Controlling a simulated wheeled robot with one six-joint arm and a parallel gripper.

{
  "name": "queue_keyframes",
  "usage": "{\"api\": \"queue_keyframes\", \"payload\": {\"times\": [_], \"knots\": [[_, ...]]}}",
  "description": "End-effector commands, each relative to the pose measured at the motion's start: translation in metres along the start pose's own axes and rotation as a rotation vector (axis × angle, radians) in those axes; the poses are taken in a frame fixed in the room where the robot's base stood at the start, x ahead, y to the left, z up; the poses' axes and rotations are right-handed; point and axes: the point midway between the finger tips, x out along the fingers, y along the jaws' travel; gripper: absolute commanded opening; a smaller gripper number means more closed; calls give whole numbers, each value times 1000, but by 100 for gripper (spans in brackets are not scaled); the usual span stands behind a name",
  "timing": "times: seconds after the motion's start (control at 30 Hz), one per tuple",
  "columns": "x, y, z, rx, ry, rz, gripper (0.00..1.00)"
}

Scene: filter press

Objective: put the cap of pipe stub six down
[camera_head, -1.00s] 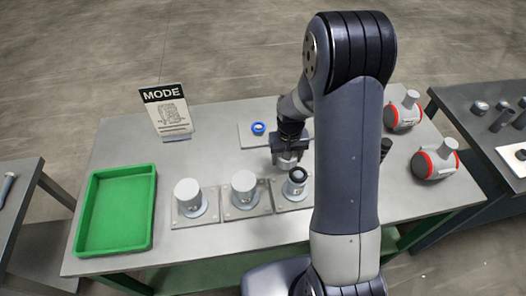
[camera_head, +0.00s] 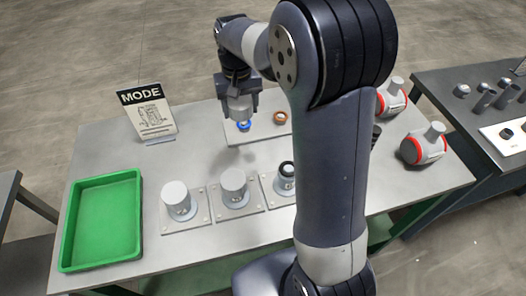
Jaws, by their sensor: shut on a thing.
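My gripper (camera_head: 240,100) is shut on a grey cylindrical cap (camera_head: 239,112) and holds it in the air at the back of the table, over or just in front of a blue ring (camera_head: 245,126). The ring lies on a pale flat plate (camera_head: 263,134), with an orange-brown ring (camera_head: 280,118) to its right. An uncapped pipe stub with a dark ring at its top (camera_head: 287,169) stands partly behind my arm. Two stubs with light grey caps stand to its left, one in the middle (camera_head: 234,184) and one farther left (camera_head: 179,197). Stub numbers are not readable.
A green tray (camera_head: 136,217) lies at the table's left end. A MODE sign (camera_head: 150,116) stands at the back left. Two grey-and-red pieces, one nearer (camera_head: 424,146) and one farther (camera_head: 391,98), stand at the right. The table between sign and stubs is clear.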

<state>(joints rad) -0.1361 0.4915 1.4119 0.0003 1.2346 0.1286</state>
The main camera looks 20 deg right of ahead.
Motion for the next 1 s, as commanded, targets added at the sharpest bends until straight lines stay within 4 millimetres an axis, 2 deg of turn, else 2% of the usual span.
{"api": "queue_keyframes", "payload": {"times": [0.07, 0.2, 0.47, 0.73, 1.0], "knots": [[20, 1, 1, 1, -8, 1, 40], [46, 2, 1, 1, -7, 1, 40], [77, 2, 1, 1, -7, 1, 40], [124, 2, 2, 1, -9, 1, 40], [154, 2, 2, 1, -9, 1, 40]]}}
